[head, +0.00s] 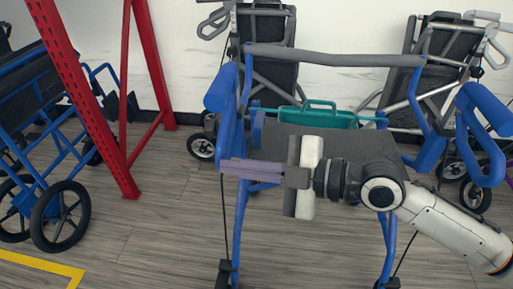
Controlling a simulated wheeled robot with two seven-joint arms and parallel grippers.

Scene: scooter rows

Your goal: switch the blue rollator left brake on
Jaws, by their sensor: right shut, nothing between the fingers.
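The blue rollator (238,215) stands upright in the middle of the head view, with a grey backrest bar, a dark seat and a teal basket (318,115). Its handle grip at picture left (221,90) has blue parts hanging below it; I cannot clearly make out a brake lever there. The grip at picture right (486,109) has a blue loop-shaped lever (487,165) below it. My right gripper (226,167) is shut and empty. Its fingers point left, overlapping the left frame tube below the left grip; contact cannot be told. My left gripper is out of view.
A red perforated post frame (80,88) stands at left, before a blue wheelchair (45,150). Two grey rollators (268,50) (430,65) stand behind, by the white wall. Wooden floor is free at lower left, with yellow tape (50,267).

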